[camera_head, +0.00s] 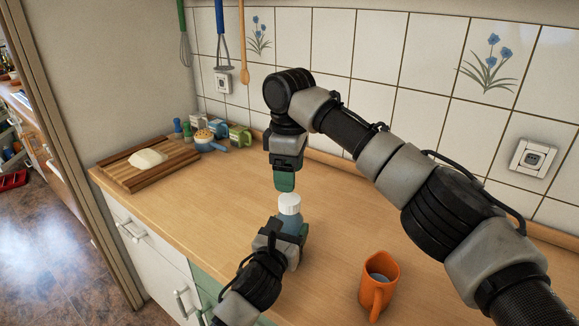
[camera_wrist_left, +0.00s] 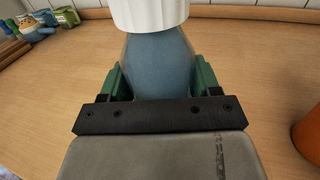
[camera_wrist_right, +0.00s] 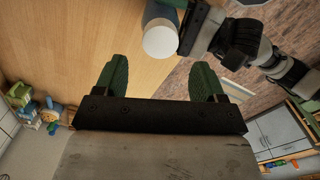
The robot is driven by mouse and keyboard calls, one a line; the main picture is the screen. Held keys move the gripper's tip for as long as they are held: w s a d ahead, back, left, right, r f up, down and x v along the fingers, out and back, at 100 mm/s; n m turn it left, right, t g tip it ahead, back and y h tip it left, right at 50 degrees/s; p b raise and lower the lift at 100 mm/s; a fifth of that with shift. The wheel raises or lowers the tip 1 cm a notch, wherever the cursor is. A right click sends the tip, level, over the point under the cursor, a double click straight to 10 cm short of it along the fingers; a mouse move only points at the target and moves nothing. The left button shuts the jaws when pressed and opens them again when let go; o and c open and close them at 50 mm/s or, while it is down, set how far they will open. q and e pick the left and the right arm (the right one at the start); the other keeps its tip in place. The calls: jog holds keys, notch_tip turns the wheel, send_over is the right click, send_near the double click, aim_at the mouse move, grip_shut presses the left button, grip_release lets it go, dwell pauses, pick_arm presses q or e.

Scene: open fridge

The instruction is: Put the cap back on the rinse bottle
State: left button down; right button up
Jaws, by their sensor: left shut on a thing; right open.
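The rinse bottle (camera_head: 290,222) is blue and stands upright over the counter, in the grip of my left gripper (camera_head: 284,240). Its white ribbed cap (camera_head: 289,202) sits on top of it; I cannot tell how tightly. In the left wrist view, the green fingers flank the blue bottle body (camera_wrist_left: 158,65), and the cap (camera_wrist_left: 150,14) is above. My right gripper (camera_head: 285,183) is over the cap, pointing down. In the right wrist view, its fingers (camera_wrist_right: 160,80) are apart and empty, with the round cap top (camera_wrist_right: 160,40) beyond and outside them.
An orange mug (camera_head: 380,278) with liquid stands on the counter (camera_head: 335,235) to the right. A wooden board (camera_head: 135,170) with dough lies at the left, with several small containers (camera_head: 215,133) by the wall. Utensils hang from the tiled wall. The counter's middle is mostly clear.

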aim_at(290, 198)
notch_tip(290, 198, down, 7)
jog(key=shift+f, duration=0.1)
dwell(0.3)
jog(key=c, duration=0.9)
jog(key=m, duration=0.5)
jog(key=shift+c, duration=0.2)
jog(key=o, duration=1)
jog(key=shift+r, duration=2.3)
